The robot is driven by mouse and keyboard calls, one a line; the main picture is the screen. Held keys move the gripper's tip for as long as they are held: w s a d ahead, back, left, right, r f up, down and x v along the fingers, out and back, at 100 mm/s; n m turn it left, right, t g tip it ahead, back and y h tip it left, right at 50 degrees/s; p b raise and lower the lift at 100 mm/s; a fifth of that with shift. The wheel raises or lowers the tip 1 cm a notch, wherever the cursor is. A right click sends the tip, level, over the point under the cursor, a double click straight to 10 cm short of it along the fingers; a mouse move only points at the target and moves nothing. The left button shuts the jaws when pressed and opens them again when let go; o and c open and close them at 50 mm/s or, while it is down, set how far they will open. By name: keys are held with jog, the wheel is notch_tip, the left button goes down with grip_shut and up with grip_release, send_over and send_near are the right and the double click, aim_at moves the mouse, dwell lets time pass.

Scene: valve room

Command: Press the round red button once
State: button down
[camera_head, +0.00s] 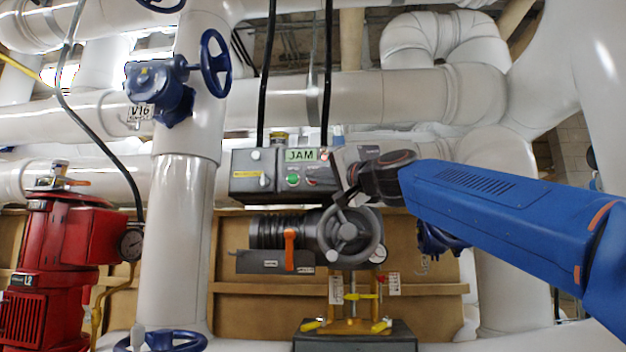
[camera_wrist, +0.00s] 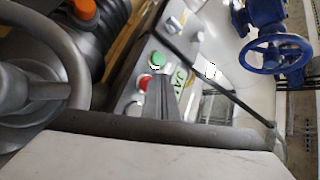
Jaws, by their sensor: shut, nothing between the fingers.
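The round red button (camera_wrist: 145,82) shows in the wrist view on the face of a grey control box (camera_head: 254,176), just below a green button (camera_wrist: 156,60). My gripper (camera_wrist: 158,84) is shut and empty, and its dark fingertips appear right beside the red button. I cannot tell whether they touch it. In the head view, my arm comes in from the right and its dark wrist is in front of the right part of the box. The green button (camera_head: 292,180) shows there, but I cannot clearly make out the red one.
A grey handwheel (camera_head: 349,234) stands just below the box, close to my wrist, with an orange lever (camera_head: 290,250) to its left. White pipes surround the box. A blue valve wheel (camera_head: 215,64) is at the upper left, and a red machine (camera_head: 45,265) is at the far left.

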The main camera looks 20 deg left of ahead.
jog(key=shift+w, duration=0.1)
jog(key=shift+w+a, duration=0.1)
jog(key=shift+w, duration=0.2)
jog(key=shift+w+a, duration=0.1)
jog(key=shift+w, duration=0.3)
dwell(0.9)
jog(key=shift+s, duration=0.1)
jog(key=shift+s+d, duration=0.2)
jog(key=shift+s, duration=0.5)
jog(key=shift+s+d, duration=0.2)
jog(key=shift+s, duration=0.6)
jog(key=shift+s+d, duration=0.15)
jog(key=shift+s, duration=0.7)
jog(key=shift+s+d, duration=0.2)
jog(key=shift+s, duration=0.6)
jog(key=shift+d, duration=0.1)
